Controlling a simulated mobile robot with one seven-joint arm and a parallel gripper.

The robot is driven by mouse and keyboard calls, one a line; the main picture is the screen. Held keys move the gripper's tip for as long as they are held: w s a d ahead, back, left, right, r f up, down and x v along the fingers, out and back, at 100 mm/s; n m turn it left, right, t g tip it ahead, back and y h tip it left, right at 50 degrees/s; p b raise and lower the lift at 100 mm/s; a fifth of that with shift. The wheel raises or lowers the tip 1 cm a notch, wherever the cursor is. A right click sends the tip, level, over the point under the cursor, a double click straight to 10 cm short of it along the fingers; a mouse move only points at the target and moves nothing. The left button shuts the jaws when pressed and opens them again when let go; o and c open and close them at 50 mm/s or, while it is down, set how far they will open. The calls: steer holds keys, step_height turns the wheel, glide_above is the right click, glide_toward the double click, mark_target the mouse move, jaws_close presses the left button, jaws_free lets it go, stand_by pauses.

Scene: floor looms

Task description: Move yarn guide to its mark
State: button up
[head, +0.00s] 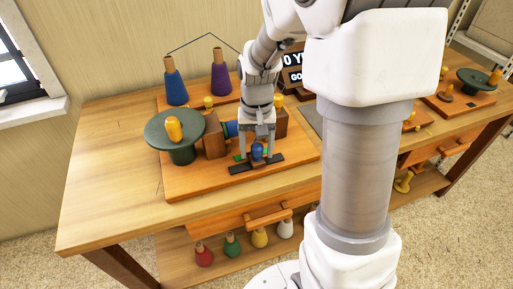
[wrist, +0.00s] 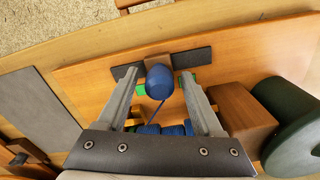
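The yarn guide is a blue knob (head: 257,152) on a small brown block, standing on a dark rail (head: 270,160) across the orange board. It also shows in the wrist view as a blue knob (wrist: 160,82), with a blue strand running from it toward the blue-wound spool (wrist: 160,129). A green mark (wrist: 141,88) lies beside the rail, partly hidden by the knob. My gripper (head: 257,157) is open, its fingers on either side of the knob. In the wrist view my gripper (wrist: 158,74) shows gaps between both fingers and the knob.
A dark green round stand (head: 157,136) with a yellow peg is left of the brown block (head: 215,138). Blue (head: 175,84) and purple (head: 220,75) cones stand behind. A drawer handle (head: 268,217) is below the table's front edge. The table's left end is clear.

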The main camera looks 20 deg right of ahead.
mark_target(257, 145)
steer(key=shift+r, duration=0.1)
step_height(257, 145, up, 17)
steer(key=p, duration=0.5)
steer(key=shift+r, duration=0.15)
steer(key=s+a+r+n+t+p, duration=0.1)
steer(key=s+r+t+p, duration=0.1)
steer(key=s+r+p, duration=0.3)
steer(key=s+a+r+n+t+p, duration=0.2)
steer(key=s+r+p, duration=0.4)
steer(key=s+r, duration=0.4)
steer(key=shift+s+a+n+t, duration=0.25)
steer(key=shift+n+t, duration=0.05)
steer(key=shift+t, duration=0.5)
stand_by(0.8)
